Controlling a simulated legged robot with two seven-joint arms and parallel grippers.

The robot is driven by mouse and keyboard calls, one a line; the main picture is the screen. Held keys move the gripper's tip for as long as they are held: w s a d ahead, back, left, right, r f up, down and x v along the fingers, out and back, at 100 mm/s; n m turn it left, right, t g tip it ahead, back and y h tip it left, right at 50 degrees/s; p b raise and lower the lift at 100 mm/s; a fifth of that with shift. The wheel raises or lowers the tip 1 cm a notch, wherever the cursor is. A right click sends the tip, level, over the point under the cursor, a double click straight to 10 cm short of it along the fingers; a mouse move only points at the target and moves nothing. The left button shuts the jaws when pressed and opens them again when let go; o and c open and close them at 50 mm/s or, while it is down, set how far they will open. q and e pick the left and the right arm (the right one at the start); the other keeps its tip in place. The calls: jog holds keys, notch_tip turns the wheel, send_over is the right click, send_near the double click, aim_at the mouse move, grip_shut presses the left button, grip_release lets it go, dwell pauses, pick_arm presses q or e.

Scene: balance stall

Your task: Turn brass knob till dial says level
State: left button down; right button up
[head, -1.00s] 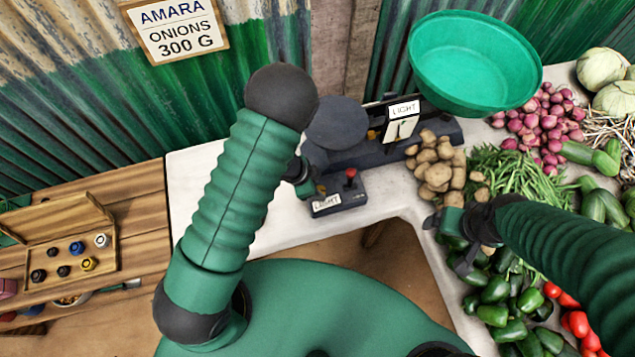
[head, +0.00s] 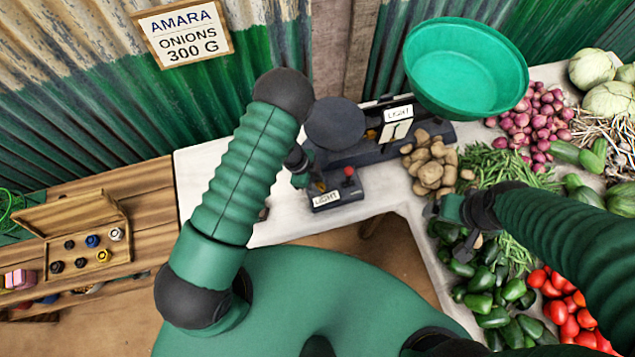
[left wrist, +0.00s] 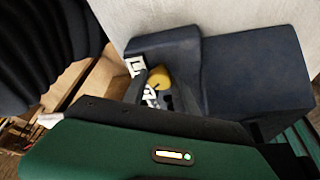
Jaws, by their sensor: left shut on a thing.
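The brass knob (head: 319,187) is on a small dark control box (head: 347,194) in front of the scale, mostly hidden by my left gripper in the head view. The knob shows yellow in the left wrist view (left wrist: 158,77). My left gripper (head: 307,180) is shut on it. The box's label (head: 326,198) reads LIGHT, as does the white sign (head: 398,112) on the dark balance scale (head: 360,150). A red-topped lever (head: 349,172) stands on the box. My right gripper (head: 447,232) is open and empty above the green peppers.
The scale carries a round dark plate (head: 335,123) and a large green bowl (head: 465,68). Potatoes (head: 430,165) lie close to the right of the box. Onions, beans and tomatoes (head: 565,310) fill the right. A weight box (head: 92,250) sits at left.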

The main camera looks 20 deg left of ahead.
pick_arm(q)
jog(key=shift+w, duration=0.15)
jog(key=c, duration=1)
grip_release()
jog(key=v, duration=1.6)
jog(key=shift+r+p, duration=0.3)
jog(key=shift+r, duration=0.05)
